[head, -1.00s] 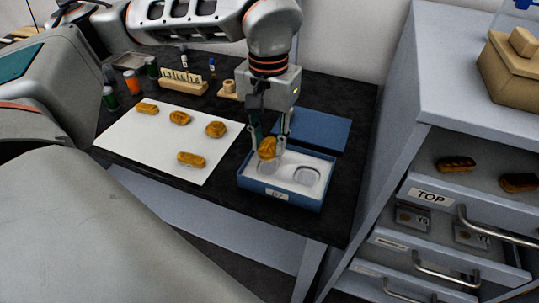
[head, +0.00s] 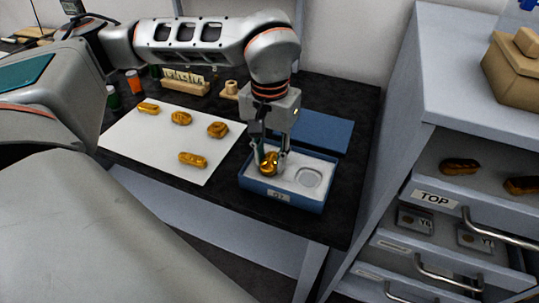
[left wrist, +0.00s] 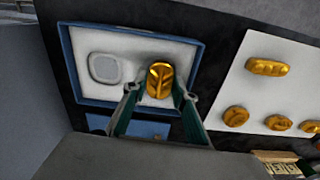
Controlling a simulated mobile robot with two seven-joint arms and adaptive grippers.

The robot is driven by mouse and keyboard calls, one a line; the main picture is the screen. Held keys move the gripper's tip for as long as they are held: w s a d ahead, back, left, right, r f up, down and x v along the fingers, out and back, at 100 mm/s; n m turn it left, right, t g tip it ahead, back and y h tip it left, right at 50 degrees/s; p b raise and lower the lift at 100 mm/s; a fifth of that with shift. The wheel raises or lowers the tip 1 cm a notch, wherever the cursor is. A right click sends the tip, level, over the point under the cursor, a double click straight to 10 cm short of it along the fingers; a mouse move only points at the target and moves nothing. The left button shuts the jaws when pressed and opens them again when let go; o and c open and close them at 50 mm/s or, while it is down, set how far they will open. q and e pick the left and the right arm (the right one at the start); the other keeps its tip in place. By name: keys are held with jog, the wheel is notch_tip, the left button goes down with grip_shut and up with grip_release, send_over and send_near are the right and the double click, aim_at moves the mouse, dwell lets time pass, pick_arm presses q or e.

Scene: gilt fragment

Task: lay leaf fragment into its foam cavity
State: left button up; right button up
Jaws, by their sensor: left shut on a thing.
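My left gripper (head: 270,160) is shut on a gold leaf fragment (head: 268,167) at the left side of the blue foam-lined box (head: 285,198). The fragment also shows in the left wrist view (left wrist: 159,80), with a vein pattern on its face, between the two fingers (left wrist: 157,92). It is low over the foam; I cannot tell whether it touches. The cavity under it is hidden. The other foam cavity (head: 309,178), on the right of the box, is empty; the left wrist view also shows it (left wrist: 104,68). My right gripper is not in view.
Several gold pieces lie on a white sheet (head: 160,155) left of the box. A blue lid (head: 318,130) lies behind the box. A wooden rack (head: 185,85) stands at the back. A drawer cabinet (head: 435,197) with open drawers stands at the right.

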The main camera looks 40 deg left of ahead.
aim_at(270, 159)
pick_arm(q)
jog(key=shift+s+f, duration=0.25)
jog(key=shift+f, duration=0.5)
jog(key=o, duration=0.9)
jog(key=shift+w+f, duration=0.15)
jog(key=shift+w, duration=0.05)
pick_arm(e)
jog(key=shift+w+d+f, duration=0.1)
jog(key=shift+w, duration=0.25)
pick_arm(q)
jog(key=shift+r, duration=0.2)
notch_tip(270, 159, up, 14)
jog(key=shift+f+p, duration=0.25)
jog(key=shift+p, duration=0.85)
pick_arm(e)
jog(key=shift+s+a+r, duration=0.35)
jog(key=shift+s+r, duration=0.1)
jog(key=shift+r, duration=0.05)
